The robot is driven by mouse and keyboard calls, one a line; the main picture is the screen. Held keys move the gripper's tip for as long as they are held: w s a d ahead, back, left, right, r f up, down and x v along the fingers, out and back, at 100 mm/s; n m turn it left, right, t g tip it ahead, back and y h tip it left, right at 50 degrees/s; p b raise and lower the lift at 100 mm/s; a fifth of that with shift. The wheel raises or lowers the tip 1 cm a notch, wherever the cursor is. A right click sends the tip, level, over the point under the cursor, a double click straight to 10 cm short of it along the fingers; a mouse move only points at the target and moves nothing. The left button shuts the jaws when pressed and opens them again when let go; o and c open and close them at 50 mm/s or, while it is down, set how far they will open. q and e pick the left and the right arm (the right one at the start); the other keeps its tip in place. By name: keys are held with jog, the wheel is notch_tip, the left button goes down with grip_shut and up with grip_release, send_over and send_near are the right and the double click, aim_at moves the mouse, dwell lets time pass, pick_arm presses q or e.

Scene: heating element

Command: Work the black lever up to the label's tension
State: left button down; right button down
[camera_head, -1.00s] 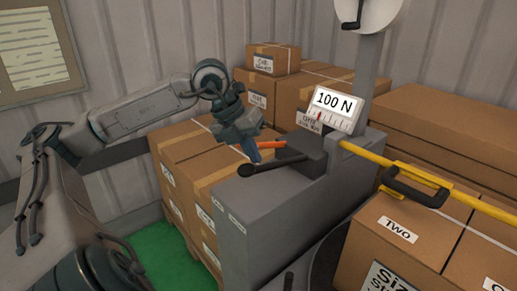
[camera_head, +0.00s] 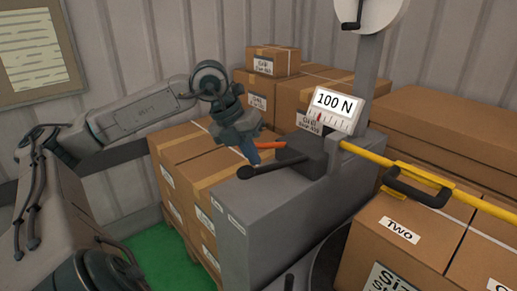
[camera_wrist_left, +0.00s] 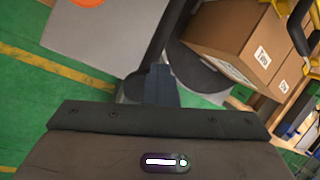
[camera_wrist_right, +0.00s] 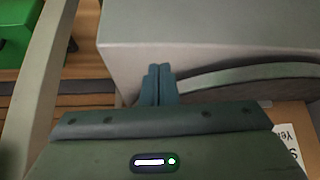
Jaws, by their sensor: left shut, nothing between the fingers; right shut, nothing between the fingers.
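The black lever (camera_head: 278,165) sticks out to the left from the tool head on top of the grey machine (camera_head: 270,205), with its round knob at the left end. A label reading 100 N (camera_head: 335,100) stands above a scale with a small red pointer (camera_head: 319,117). My left gripper (camera_head: 254,160) is shut and empty, its tips close above the lever near the knob; I cannot tell whether they touch. The lever (camera_wrist_left: 162,40) also runs behind those fingers in the left wrist view. My right gripper (camera_wrist_right: 159,72) is shut and empty beside a grey surface.
An orange handle (camera_head: 271,145) lies just behind the black lever. A yellow bar with a black grip (camera_head: 420,195) extends right over cartons (camera_head: 395,250). More cartons (camera_head: 195,155) stand behind and left of the machine. Green floor (camera_head: 160,260) shows at lower left.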

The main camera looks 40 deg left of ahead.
jog(key=shift+w+a+f+m+t+y+b, duration=0.25)
jog(key=shift+w+a+f+t+b, duration=0.2)
jog(key=shift+t+b, duration=0.3)
jog(key=shift+w+a+f+m+t+y+b, duration=0.15)
jog(key=shift+w+a+f+t+y+b, duration=0.15)
jog(key=shift+a+f+t+b, duration=0.4)
dwell(1.5)
jog(key=shift+d+r, duration=0.2)
jog(key=shift+r, duration=0.15)
